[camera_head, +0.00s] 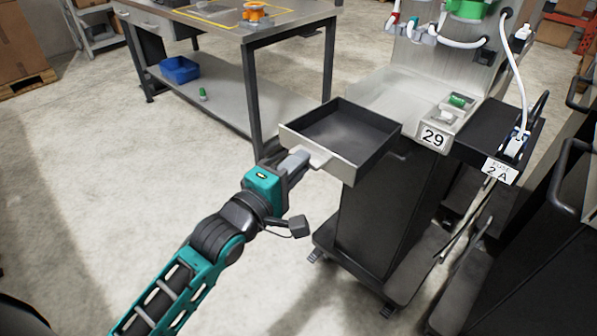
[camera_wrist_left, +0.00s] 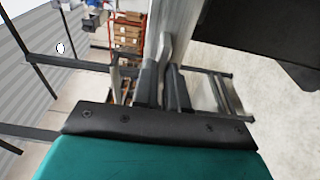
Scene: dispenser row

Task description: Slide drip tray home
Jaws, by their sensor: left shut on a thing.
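The drip tray (camera_head: 372,150) is a dark open box with a light metal front, sticking out from the dispenser cart (camera_head: 377,222) with the label 29. A small pale tab handle (camera_head: 312,156) stands out from its front. My left gripper (camera_head: 300,162) is shut on this handle, at the tray's front left. In the left wrist view the gripper fingers (camera_wrist_left: 163,85) close on a light metal edge, with the tray front (camera_wrist_left: 180,28) rising beyond them. The inside of the tray looks empty. My right gripper is not in view.
A steel workbench (camera_head: 235,22) stands at the back left, with a blue bin (camera_head: 180,70) on its lower shelf. The floor (camera_head: 90,190) to the left is clear.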

